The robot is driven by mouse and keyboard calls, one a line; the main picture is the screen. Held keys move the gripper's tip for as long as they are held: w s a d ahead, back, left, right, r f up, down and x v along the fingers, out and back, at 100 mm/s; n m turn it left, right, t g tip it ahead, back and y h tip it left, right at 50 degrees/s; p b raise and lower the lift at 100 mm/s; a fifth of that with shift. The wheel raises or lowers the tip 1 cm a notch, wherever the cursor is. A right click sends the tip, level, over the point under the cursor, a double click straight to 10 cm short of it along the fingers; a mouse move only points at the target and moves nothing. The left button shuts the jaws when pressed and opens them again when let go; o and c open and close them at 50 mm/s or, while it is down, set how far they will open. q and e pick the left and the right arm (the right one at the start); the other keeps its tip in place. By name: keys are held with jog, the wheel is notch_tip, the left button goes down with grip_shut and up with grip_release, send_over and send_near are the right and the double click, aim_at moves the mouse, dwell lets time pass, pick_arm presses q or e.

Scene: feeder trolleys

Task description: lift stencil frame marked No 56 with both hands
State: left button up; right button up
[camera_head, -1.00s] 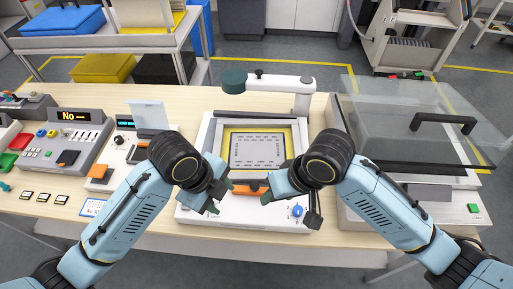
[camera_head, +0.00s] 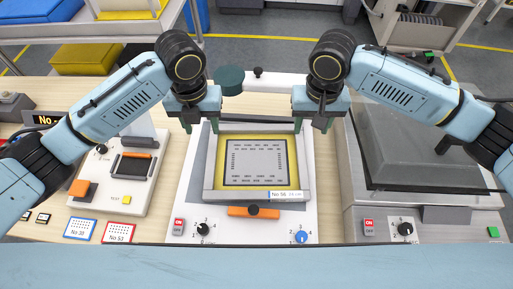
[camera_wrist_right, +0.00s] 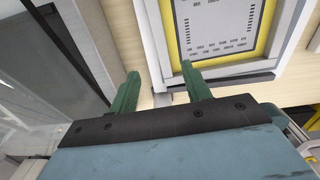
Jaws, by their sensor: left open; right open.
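The stencil frame has a grey rim (camera_head: 240,196), a yellow border and a dark-edged printed panel; its front label reads No 56 (camera_head: 285,194). It lies flat on a white printer. My left gripper (camera_head: 205,126) is open, fingers down, at the frame's far left corner. My right gripper (camera_head: 312,125) is open at the far right corner. In the right wrist view the grey side rim (camera_wrist_right: 162,45) lines up between the spread fingers of that gripper (camera_wrist_right: 157,72). I cannot tell whether the fingers reach its height.
A white camera-like arm with a green head (camera_head: 229,80) stands behind the frame. An orange handle (camera_head: 253,211) and knobs are in front. A clear-lidded machine (camera_head: 410,150) is close on the right.

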aim_at(211, 157)
pick_arm(q)
jog(key=shift+s, duration=0.3)
pick_arm(e)
jog(key=shift+s, duration=0.3)
pick_arm(q)
notch_tip(211, 157, down, 13)
jog(key=shift+w+f, duration=0.1)
jog(key=shift+f, duration=0.1)
pick_arm(e)
notch_tip(211, 157, down, 13)
jog(key=shift+w+f, duration=0.1)
jog(key=shift+f, duration=0.1)
pick_arm(q)
grip_shut()
pick_arm(e)
grip_shut()
